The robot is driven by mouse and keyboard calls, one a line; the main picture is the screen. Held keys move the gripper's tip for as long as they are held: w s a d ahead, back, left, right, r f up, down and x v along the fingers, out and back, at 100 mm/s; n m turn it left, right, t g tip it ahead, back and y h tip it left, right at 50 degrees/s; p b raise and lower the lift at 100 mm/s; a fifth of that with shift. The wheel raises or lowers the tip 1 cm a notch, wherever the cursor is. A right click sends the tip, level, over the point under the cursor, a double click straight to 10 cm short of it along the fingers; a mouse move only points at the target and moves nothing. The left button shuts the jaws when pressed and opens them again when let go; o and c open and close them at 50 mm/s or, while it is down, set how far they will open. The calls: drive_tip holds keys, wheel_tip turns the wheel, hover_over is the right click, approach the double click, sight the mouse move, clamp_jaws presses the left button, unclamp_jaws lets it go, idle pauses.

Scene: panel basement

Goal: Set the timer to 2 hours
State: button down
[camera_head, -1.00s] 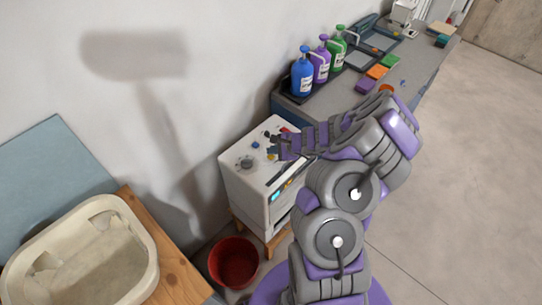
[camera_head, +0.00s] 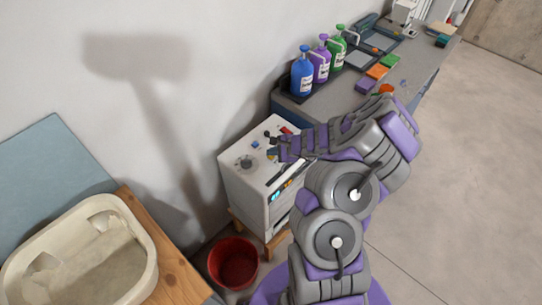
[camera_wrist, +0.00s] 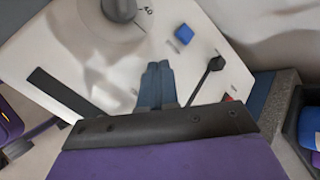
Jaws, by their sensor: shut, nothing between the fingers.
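The white panel box (camera_head: 258,185) stands on a low wooden stand against the wall. A round dark grey knob (camera_head: 246,162) sits on its top, toward the left; it also shows at the top of the wrist view (camera_wrist: 120,8), with a mark beside it that looks like a number. I cannot read the knob's setting. My gripper (camera_head: 272,152) is over the box's top, right of the knob and apart from it. In the wrist view its fingers (camera_wrist: 157,80) are together and empty, below the knob. A blue square button (camera_wrist: 184,34) and a black lever (camera_wrist: 207,75) lie to the right.
Blue, purple and green bottles (camera_head: 302,75) stand on the grey bench (camera_head: 330,98) behind the box. A red bucket (camera_head: 234,262) is on the floor in front. A cream basin (camera_head: 140,225) rests on a wooden table at left.

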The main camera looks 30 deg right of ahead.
sight(273, 157)
drive_tip(key=shift+f, duration=0.3)
drive_tip(key=shift+r, duration=0.2)
idle(0.4)
drive_tip(key=shift+r+p, duration=0.55)
drive_tip(key=shift+r, duration=0.15)
wheel_tip(273, 157, up, 5)
drive_tip(key=p, duration=0.4)
idle(0.8)
